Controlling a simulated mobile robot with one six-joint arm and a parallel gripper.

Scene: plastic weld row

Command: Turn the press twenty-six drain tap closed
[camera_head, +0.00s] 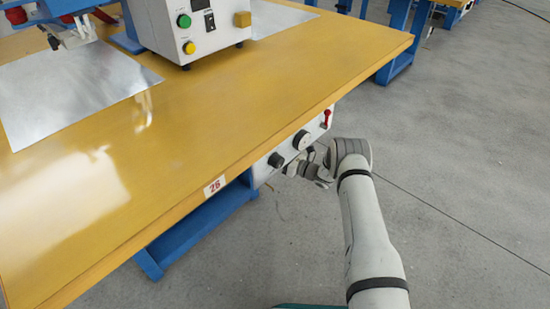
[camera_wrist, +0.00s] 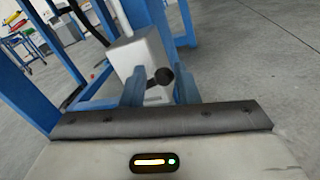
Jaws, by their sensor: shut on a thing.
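The number 26 plate (camera_head: 215,186) is on the front edge of the yellow table. A pale box (camera_head: 262,172) with a round gauge (camera_head: 302,140), a dark knob (camera_head: 276,160) and a red lever (camera_head: 326,118) hangs under that edge. My gripper (camera_head: 308,172) is beside the box's lower right part; its fingertips are hard to make out there. In the wrist view, my gripper's blue fingers (camera_wrist: 160,88) are on either side of a black tap handle (camera_wrist: 162,78) in front of a pale housing (camera_wrist: 140,55). They are shut on it. Their exact contact is partly hidden.
The yellow table (camera_head: 200,120) overhangs the box closely. A blue frame (camera_head: 195,230) stands beneath it. The press control box (camera_head: 205,40) and metal sheets (camera_head: 70,90) are on top. Grey floor (camera_head: 460,180) is open to the right.

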